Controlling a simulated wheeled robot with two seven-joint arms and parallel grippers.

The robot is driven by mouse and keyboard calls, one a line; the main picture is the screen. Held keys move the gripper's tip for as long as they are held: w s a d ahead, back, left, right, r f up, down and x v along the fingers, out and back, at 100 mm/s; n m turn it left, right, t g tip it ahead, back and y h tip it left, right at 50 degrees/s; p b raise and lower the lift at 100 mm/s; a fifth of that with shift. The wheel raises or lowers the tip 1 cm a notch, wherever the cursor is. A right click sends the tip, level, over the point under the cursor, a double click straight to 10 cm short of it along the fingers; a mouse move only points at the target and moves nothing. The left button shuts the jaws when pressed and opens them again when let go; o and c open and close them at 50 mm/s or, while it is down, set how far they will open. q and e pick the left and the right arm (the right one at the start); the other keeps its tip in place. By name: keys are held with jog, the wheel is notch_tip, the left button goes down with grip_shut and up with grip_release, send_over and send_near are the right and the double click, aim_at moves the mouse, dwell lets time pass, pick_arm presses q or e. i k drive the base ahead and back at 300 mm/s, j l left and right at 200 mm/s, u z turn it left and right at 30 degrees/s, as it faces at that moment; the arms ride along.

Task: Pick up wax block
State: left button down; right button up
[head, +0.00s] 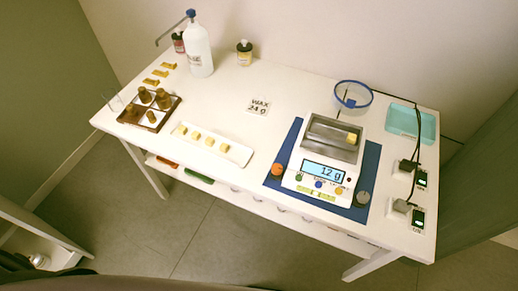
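Several small pale-yellow wax blocks (209,141) sit in a spaced row on a long white tray (242,155) at the middle front of the white table. Another yellow wax block (351,138) lies on the grey pan of the scale (298,170), toward the pan's right side. The scale's display (324,172) reads 12 g. A card (258,106) behind the tray reads "WAX 24 g". Neither of my grippers can be made out in the head view.
The scale stands on a blue mat (370,165) with knobs at its front corners. A blue-rimmed bowl (353,95) is behind it. Black plugs and a cable (417,150) lie at right. A brown bottle tray (172,107) and white pump bottle (198,52) stand at left.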

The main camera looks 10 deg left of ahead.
aim_at(224, 148)
jog(key=j+z, duration=0.35)
jog(key=j, duration=1.15)
